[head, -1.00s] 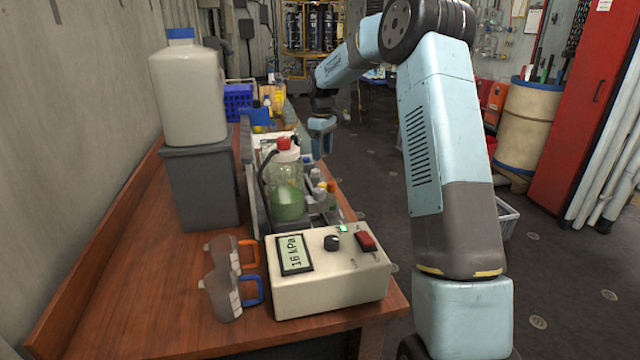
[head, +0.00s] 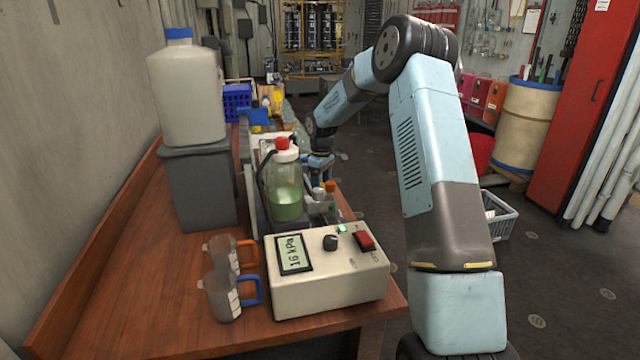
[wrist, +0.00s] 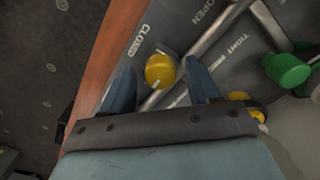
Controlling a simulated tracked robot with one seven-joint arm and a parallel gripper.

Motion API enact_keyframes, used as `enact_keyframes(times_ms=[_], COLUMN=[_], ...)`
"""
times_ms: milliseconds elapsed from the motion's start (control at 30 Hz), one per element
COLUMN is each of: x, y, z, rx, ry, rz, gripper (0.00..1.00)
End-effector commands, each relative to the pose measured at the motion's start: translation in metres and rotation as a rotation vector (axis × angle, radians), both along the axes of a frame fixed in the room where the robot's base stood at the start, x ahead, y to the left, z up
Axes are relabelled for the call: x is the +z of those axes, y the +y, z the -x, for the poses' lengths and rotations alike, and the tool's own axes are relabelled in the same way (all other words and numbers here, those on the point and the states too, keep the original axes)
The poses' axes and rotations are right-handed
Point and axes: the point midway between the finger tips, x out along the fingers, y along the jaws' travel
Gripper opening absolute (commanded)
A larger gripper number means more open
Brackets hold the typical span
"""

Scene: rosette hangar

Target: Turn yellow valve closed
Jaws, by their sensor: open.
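The yellow valve (wrist: 160,70) shows as a round yellow knob on a grey panel in the wrist view, beside the printed words CLOSED and OPEN. My gripper (wrist: 161,74) is open, with one blue finger to each side of the knob. I cannot tell how deep the fingers reach or whether they touch it. In the head view my gripper end (head: 319,165) is low behind the bottle with green liquid (head: 286,200). The yellow valve cannot be made out clearly there.
A green knob (wrist: 288,70) and a smaller yellow part (wrist: 237,97) sit right of the valve in the wrist view.

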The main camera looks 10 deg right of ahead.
Motion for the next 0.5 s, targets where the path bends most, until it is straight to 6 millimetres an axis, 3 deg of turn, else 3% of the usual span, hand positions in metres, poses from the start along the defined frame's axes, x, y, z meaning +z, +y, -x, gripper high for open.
enact_keyframes(times_ms=[200,500], x=[-0.0001,0.0001], y=[0.0001,0.0004], z=[0.0,-0.0001], rx=[0.0,0.0], ry=[0.0,0.0], rz=[0.0,0.0], gripper=[0.59,0.3])
